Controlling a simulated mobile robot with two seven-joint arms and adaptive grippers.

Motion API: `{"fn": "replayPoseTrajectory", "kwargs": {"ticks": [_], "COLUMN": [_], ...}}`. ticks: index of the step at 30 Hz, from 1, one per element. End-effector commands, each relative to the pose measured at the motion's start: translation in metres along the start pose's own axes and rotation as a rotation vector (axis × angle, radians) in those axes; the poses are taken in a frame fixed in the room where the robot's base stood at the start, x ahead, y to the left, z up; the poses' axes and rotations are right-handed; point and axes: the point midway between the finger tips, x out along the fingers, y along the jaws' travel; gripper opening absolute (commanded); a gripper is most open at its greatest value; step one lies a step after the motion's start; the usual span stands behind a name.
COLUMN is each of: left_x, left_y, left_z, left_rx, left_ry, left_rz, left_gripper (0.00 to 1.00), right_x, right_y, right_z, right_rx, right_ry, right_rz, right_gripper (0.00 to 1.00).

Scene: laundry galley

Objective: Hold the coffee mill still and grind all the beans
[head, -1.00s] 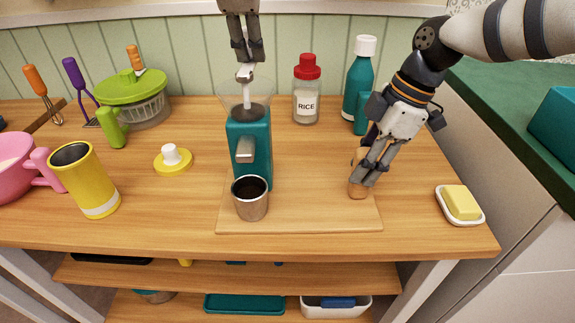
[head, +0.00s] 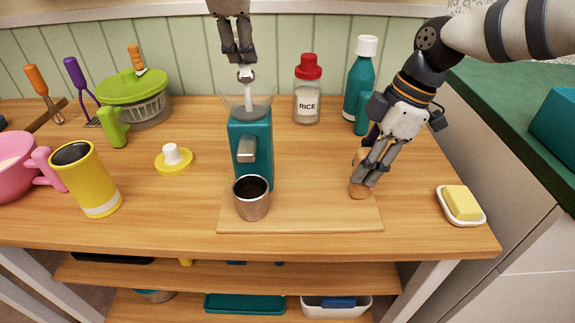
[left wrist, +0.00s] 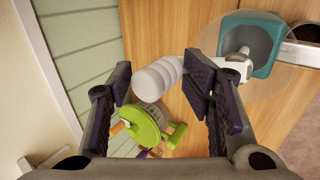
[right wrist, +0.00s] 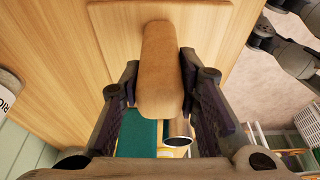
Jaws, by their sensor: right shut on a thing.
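The teal coffee mill (head: 250,145) stands upright on a wooden base board (head: 320,208). Its clear hopper shows a grey floor and no dark beans that I can make out. A white crank (head: 247,74) rises from the hopper. A metal cup (head: 252,203) with dark contents stands before the mill. My left gripper (head: 240,60) is above the crank, its fingers apart. In the left wrist view, the pale ribbed crank handle (left wrist: 157,78) shows between the open fingers; contact is unclear. My right gripper (head: 368,178) is shut on a wooden grip (right wrist: 160,70) at the board's right side.
A rice jar (head: 307,95) and teal bottle (head: 360,80) stand behind. A yellow lid (head: 174,163), yellow mug (head: 90,185), pink bowl (head: 15,165) and green salad spinner (head: 135,100) are to the left. A butter dish (head: 462,207) is at the right.

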Motion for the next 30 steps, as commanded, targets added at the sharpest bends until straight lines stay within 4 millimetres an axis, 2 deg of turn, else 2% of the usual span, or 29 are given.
{"fn": "replayPoseTrajectory", "kwargs": {"ticks": [14, 30], "left_x": [-0.002, -0.05], "left_y": [0.002, 0.034], "left_z": [0.0, 0.0], "left_rx": [-0.002, -0.003], "left_ry": [-0.001, -0.001], "left_rz": [0.005, 0.009], "left_gripper": [0.43, 0.43], "right_x": [-0.002, -0.003], "right_y": [0.001, 0.0], "right_z": [-0.001, -0.001], "right_rx": [-0.002, -0.001], "right_ry": [0.0, 0.001], "right_rz": [0.003, 0.002], "right_gripper": [0.0, 0.0]}}
